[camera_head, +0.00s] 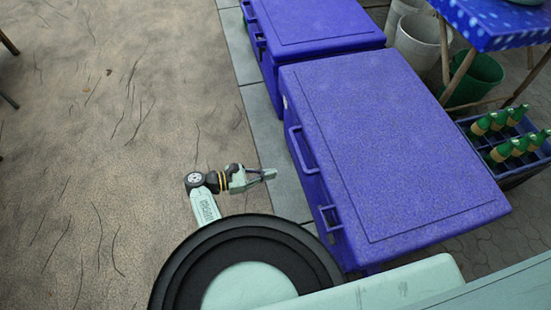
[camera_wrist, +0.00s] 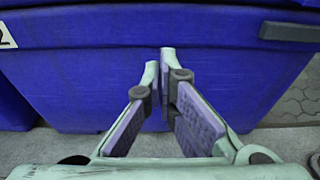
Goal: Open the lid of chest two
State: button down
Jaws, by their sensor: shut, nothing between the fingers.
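Chest two (camera_head: 395,150) is the large blue chest nearest me in the head view, and its lid looks shut. Its front side faces left and carries handles, one near the middle (camera_head: 301,150) and one near the close corner (camera_head: 331,218). In the wrist view the blue front wall (camera_wrist: 90,75) fills the picture, with a "2" label (camera_wrist: 5,36) at the upper left and a handle (camera_wrist: 290,32) at the upper right. My gripper (camera_head: 271,174) is just left of the front wall, fingertips pointing toward it. In the wrist view its fingers (camera_wrist: 160,58) are together and empty.
A second blue chest (camera_head: 315,25) stands beyond chest two, lid shut. Bins (camera_head: 420,40), a blue-covered table (camera_head: 495,22) and a crate of green bottles (camera_head: 510,150) are on the right. Open brown ground (camera_head: 110,130) lies left of the paving strip.

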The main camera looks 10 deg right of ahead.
jog(key=d+r+p, duration=0.3)
jog(key=d, duration=0.5)
jog(key=shift+w+d+p, duration=0.15)
jog(key=shift+p, duration=0.2)
